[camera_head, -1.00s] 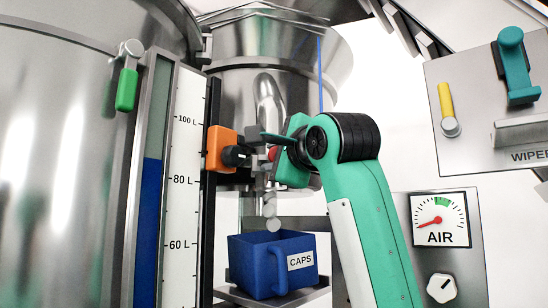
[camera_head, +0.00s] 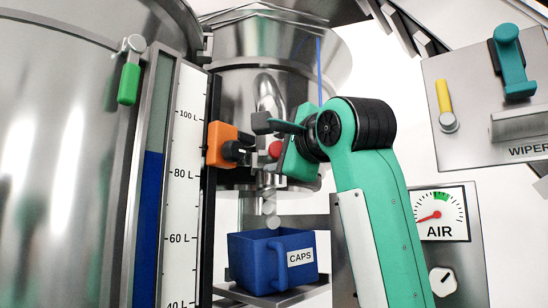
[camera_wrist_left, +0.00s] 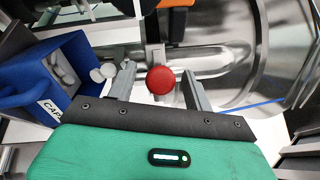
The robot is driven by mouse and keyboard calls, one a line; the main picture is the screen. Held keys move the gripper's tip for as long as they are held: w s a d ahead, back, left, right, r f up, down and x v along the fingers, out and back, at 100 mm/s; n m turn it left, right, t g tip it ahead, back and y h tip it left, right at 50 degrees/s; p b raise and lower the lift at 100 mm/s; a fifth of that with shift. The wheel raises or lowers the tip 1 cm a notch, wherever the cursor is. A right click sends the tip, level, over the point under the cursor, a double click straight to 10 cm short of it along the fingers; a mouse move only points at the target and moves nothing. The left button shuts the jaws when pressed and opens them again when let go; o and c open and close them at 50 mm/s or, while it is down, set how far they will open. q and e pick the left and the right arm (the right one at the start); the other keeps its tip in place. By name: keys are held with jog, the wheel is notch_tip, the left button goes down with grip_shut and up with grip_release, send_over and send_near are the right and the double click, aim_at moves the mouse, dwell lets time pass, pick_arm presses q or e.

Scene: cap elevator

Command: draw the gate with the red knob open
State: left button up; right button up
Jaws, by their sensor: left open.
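The red knob (camera_head: 276,149) sits on the metal chute in front of the steel hopper, just right of an orange block (camera_head: 221,145). It shows again in the left wrist view (camera_wrist_left: 161,80), between the two fingers and apart from both. My left gripper (camera_head: 267,143) is open at the knob, with one finger above it in the head view; the left wrist view shows both fingers (camera_wrist_left: 158,72). The gate itself is mostly hidden behind the gripper and chute parts. My right gripper is not in view.
A blue CAPS bin (camera_head: 258,262) stands below the chute, with pale round caps (camera_head: 271,208) above it. A level scale (camera_head: 180,170) and a large tank (camera_head: 60,150) are at left. An AIR gauge (camera_head: 439,213) and a wiper panel (camera_head: 490,100) are at right.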

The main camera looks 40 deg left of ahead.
pick_arm(q)
jog(key=b+v, duration=0.4)
jog(key=v, duration=0.7)
jog(key=shift+d, duration=0.3)
jog(key=shift+s+f, duration=0.1)
jog(key=shift+f, duration=0.1)
